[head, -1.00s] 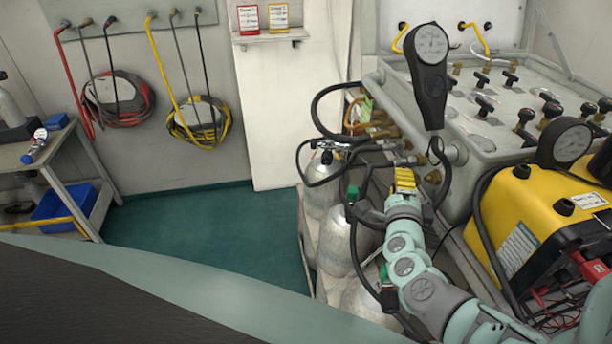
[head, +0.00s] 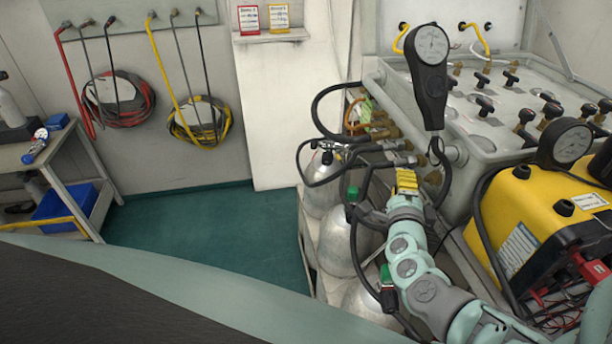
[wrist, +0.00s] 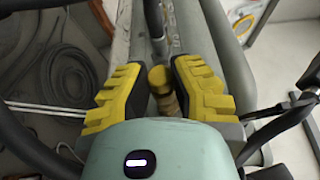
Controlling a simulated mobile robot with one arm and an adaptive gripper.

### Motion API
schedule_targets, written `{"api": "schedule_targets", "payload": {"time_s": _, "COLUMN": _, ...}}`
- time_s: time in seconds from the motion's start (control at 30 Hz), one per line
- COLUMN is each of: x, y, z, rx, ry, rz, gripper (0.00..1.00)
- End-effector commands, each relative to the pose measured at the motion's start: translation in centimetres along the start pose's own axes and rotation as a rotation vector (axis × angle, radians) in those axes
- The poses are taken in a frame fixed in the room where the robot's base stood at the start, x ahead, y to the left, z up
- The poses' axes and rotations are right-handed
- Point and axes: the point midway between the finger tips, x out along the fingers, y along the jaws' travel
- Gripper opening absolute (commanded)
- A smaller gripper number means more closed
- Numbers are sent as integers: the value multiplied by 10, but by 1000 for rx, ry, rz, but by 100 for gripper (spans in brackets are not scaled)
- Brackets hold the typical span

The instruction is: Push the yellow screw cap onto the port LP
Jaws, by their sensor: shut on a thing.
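My gripper (head: 407,182) is beside the lower side of the grey panel, near its brass fittings. In the wrist view, my gripper (wrist: 160,82) has its yellow ribbed fingers closed on the yellow screw cap (wrist: 158,76), which sits between the fingertips. A brass fitting (wrist: 166,102) shows right against the cap in that view; I cannot tell whether the cap is seated on it. The cap is hidden by my gripper in the head view. No LP label is readable, so I cannot tell which fitting is the port LP.
Black hoses and brass fittings (head: 384,132) crowd the panel's side. A hanging gauge (head: 431,75) is just above my gripper. Silver cylinders (head: 340,240) stand below left, and a yellow machine (head: 535,225) is at right. The green floor (head: 205,240) is clear.

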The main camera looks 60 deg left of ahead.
Motion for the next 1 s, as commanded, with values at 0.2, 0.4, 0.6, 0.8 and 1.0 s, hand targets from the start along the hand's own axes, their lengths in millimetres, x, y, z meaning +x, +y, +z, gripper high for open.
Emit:
{"api": "schedule_targets", "payload": {"time_s": 0.2, "x": 1, "y": 0, "z": -4, "rx": -1, "ry": 3, "rz": -1, "gripper": 0}}
{"api": "schedule_targets", "payload": {"time_s": 0.4, "x": 3, "y": 0, "z": -7, "rx": -1, "ry": 3, "rz": -1, "gripper": 0}}
{"api": "schedule_targets", "payload": {"time_s": 0.6, "x": 4, "y": 0, "z": -10, "rx": -1, "ry": 3, "rz": -1, "gripper": 0}}
{"api": "schedule_targets", "payload": {"time_s": 0.8, "x": 5, "y": 0, "z": -13, "rx": -1, "ry": 3, "rz": -1, "gripper": 0}}
{"api": "schedule_targets", "payload": {"time_s": 1.0, "x": 6, "y": 0, "z": -15, "rx": -1, "ry": 4, "rz": 0, "gripper": 0}}
